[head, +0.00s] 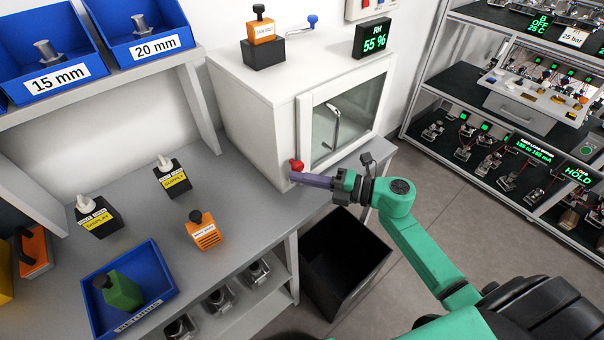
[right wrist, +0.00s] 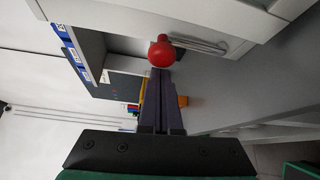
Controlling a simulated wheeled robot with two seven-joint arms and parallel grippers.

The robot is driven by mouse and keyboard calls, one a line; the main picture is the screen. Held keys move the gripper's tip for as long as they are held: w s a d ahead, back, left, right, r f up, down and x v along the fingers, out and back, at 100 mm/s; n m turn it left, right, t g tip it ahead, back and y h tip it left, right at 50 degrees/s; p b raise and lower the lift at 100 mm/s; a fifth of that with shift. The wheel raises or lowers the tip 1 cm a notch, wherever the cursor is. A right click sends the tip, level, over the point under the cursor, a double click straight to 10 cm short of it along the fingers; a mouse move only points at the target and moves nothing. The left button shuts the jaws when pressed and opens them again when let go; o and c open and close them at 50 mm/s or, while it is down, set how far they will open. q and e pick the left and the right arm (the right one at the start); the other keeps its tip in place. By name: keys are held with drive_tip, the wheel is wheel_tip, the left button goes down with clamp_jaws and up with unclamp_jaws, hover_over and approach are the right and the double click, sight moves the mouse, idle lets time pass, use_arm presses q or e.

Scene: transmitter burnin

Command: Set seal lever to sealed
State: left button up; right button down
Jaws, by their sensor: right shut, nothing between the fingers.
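A red ball knob (head: 296,166), which looks like the end of the seal lever, is at the lower left corner of the white cabinet's (head: 250,110) glass door (head: 350,115). In the right wrist view the red knob (right wrist: 161,50) is straight ahead of the fingertips, with a metal bar (right wrist: 202,46) extending to its right. My right gripper (head: 293,178) is shut and empty, its tips right by the knob; I cannot tell whether they touch. The fingers (right wrist: 160,75) also show pressed together in the right wrist view. The lever's marked positions cannot be read. My left gripper is not in view.
An open black bin (head: 318,290) stands on the floor under my right forearm. The grey bench (head: 255,205) holds an orange block (head: 203,230), two labelled black blocks and a blue tray (head: 165,265). A humidity display (head: 373,39) reading 55 % stands on the cabinet.

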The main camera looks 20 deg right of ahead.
drive_tip(key=shift+a, duration=0.1)
drive_tip(key=shift+w+d+m+y+b, duration=0.1)
drive_tip(key=shift+d+m+y+b, duration=0.15)
drive_tip(key=shift+m+y+b, duration=0.25)
